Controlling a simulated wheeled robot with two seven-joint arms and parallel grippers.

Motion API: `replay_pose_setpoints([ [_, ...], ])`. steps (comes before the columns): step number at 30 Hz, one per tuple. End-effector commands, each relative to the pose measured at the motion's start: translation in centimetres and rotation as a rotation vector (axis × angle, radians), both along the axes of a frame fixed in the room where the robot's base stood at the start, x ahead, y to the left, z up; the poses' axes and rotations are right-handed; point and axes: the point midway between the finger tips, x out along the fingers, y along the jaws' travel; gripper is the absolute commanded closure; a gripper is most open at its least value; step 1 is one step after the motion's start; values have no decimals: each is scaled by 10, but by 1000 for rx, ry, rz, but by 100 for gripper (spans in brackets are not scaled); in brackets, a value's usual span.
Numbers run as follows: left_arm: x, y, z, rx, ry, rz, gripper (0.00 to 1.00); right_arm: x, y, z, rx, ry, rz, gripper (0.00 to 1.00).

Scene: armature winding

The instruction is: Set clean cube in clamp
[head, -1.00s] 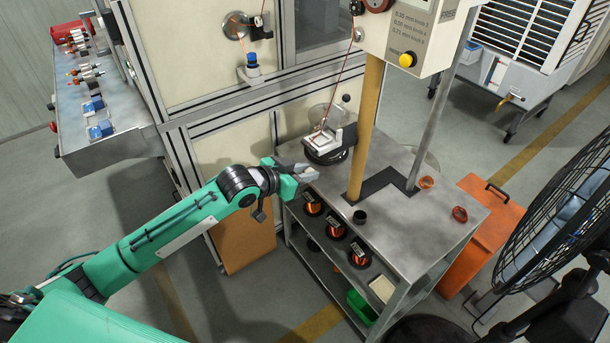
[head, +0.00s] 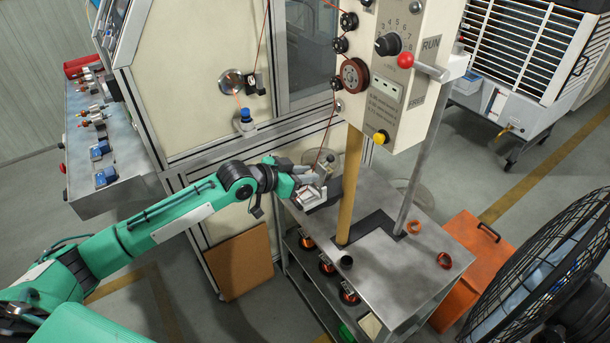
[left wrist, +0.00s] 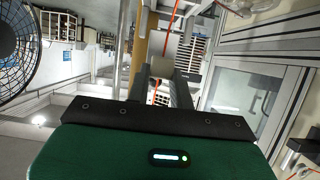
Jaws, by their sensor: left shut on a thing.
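My left gripper (head: 304,177) is at the back left corner of the metal table, right over the pale clamp-like fixture (head: 309,196). The gripper hides part of this fixture. In the left wrist view the two dark fingers (left wrist: 166,92) are shut on a small pale block, which I take for the cube (left wrist: 161,67). Only part of the block shows between the fingertips. In the head view I cannot make it out from the fixture, nor tell whether the two touch. My right gripper is in neither view now.
A tan post (head: 350,185) and a grey post rise from the table (head: 385,255) just right of the gripper. A control box (head: 400,95) hangs above. A thin red wire runs down to the fixture area. A fan (head: 550,255) stands front right.

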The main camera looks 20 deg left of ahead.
Motion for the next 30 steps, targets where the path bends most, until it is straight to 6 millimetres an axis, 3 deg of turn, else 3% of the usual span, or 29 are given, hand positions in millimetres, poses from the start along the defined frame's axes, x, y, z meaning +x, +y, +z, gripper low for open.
replay_pose_setpoints([
  [18, 0, 1, -35, 1, 1, 1, 98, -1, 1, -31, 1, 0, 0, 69],
  [30, 0, 1, -38, 1, 1, 1, 98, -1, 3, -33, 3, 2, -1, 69],
])
